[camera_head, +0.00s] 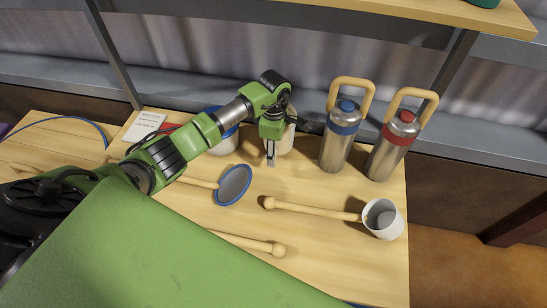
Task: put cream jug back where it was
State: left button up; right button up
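The cream jug (286,139) appears as a pale cream vessel at the back middle of the wooden table, largely hidden behind my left gripper. My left gripper (274,152) hangs at the front of the jug, with a grey finger pointing down and a dark part reaching across to the right. Whether the fingers are closed on the jug wall or only beside it cannot be made out. The jug's base is hard to see, so I cannot tell whether it touches the table. My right gripper is not in view.
A blue-topped flask (340,137) and a red-topped flask (391,146) stand right of the jug. A blue-rimmed white pot (226,143) stands left. A blue-rimmed ladle (234,185) and a white-cupped ladle (388,230) lie in front. A shelf (440,12) overhangs the back.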

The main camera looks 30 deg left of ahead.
pick_arm(q)
notch_tip(320, 180, down, 3)
jog(key=shift+r+b, duration=0.15)
jog(key=shift+b, duration=0.3)
jog(key=shift+r, duration=0.1)
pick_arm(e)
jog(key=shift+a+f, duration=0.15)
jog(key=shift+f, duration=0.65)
pick_arm(q)
jog(key=shift+a, duration=0.1)
jog(key=o, duration=1.8)
jog(key=shift+c, duration=0.2)
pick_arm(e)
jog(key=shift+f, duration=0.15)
pick_arm(q)
notch_tip(320, 180, up, 12)
jog(key=p, duration=0.8)
jog(key=shift+s, duration=0.15)
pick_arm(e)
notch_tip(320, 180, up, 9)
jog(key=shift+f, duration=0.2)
